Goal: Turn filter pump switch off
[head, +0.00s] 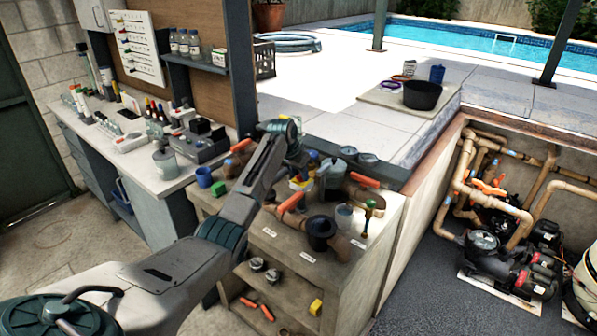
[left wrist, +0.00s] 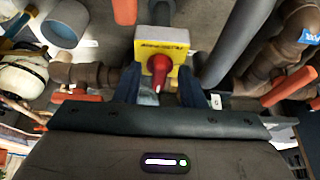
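The pump switch is a grey box with a yellow plate (left wrist: 178,75) and a red rotary knob (left wrist: 160,68). In the left wrist view it is at the top middle, straight ahead of my left gripper (left wrist: 159,90). The two dark fingers stand apart, one on each side below the knob, with gaps between them and it. The knob's handle points down toward the gripper in this view. In the head view a bit of the yellow plate (head: 297,184) shows beside my left forearm, on the cluttered bench; the fingers are mostly hidden there. My right gripper is not in view.
Brown pipes with orange handles (head: 292,202), a black cup (head: 320,232) and a blue mug (head: 203,177) crowd the bench around the switch. The pit with pump and pipes (head: 484,240) lies to the right. Open floor is at the left.

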